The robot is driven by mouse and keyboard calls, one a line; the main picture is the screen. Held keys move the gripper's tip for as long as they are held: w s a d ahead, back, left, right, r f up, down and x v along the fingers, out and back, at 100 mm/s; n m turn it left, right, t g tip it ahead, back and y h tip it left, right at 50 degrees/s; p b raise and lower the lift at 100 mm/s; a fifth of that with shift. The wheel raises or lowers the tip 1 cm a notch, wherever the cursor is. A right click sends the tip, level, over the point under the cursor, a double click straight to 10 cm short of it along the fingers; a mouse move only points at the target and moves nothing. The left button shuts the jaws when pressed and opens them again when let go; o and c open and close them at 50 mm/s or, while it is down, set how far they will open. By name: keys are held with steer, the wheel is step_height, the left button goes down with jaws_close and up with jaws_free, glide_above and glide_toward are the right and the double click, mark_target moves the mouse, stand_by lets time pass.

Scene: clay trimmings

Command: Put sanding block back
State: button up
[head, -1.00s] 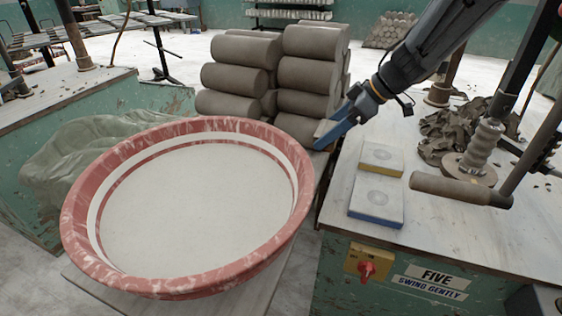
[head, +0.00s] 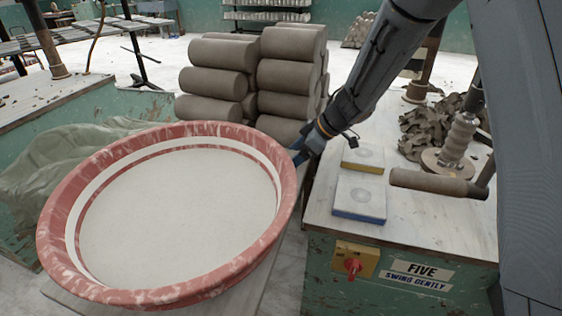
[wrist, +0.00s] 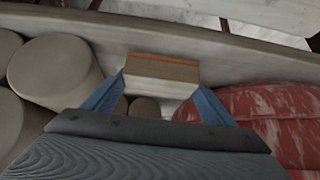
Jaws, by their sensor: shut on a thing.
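My gripper (wrist: 160,90) is shut on a pale tan block with an orange edge, likely the sanding block (wrist: 162,72), gripped between its blue fingers in the wrist view. In the head view my gripper (head: 301,150) is low beside the right rim of the red basin, between the basin and the bench; the held block is hidden there.
The wide red basin (head: 62,222) fills the left front; its side is close to my gripper in the wrist view (wrist: 285,120). Stacked clay cylinders (head: 290,75) stand behind. Clay scraps (head: 430,130) and a handled post stand on the bench (head: 320,215) to the right.

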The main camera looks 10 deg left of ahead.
steer(key=shift+w+a+f, duration=0.1)
steer(key=shift+a+f, duration=0.05)
steer(key=shift+a, duration=0.5)
steer(key=shift+a+f, duration=0.1)
steer(key=shift+a, duration=0.5)
steer(key=shift+d+f, duration=0.1)
steer(key=shift+f, duration=0.2)
steer(key=shift+f, duration=0.15)
steer(key=o, duration=1.2)
